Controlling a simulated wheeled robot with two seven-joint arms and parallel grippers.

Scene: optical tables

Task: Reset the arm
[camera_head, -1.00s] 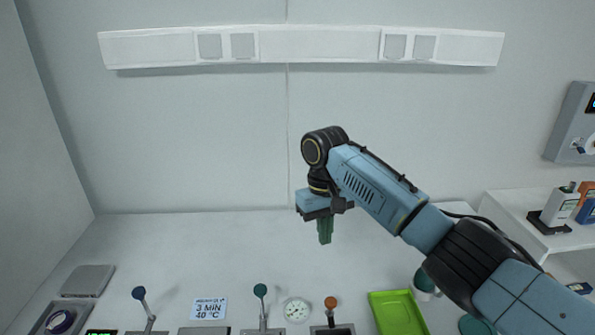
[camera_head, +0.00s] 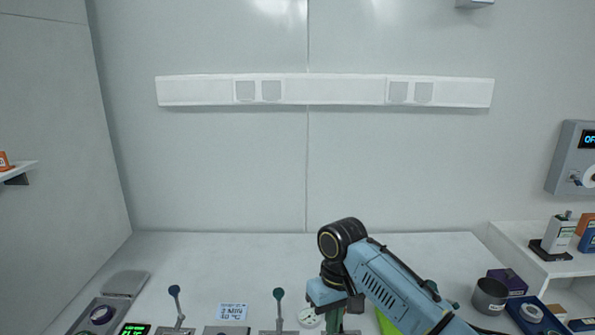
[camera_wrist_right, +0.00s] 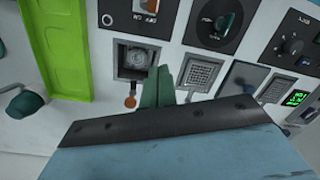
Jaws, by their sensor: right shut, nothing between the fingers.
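My right arm comes in from the lower right in the head view. Its blue wrist hangs over the front of the table, and the green fingers of my right gripper (camera_head: 335,318) point down, cut off by the bottom edge. In the right wrist view the two green fingers of the right gripper (camera_wrist_right: 157,88) are together and hold nothing. They appear in front of a control panel (camera_wrist_right: 172,52), close to an orange-knobbed lever (camera_wrist_right: 130,101). I cannot tell their height above it. My left gripper does not show.
A green tray (camera_wrist_right: 55,45) lies beside the panel. Levers with a blue knob (camera_head: 174,290) and a green knob (camera_head: 279,294) stand up along the front. A grey cup (camera_head: 490,296) and dark boxes are at the right. The table's back is clear.

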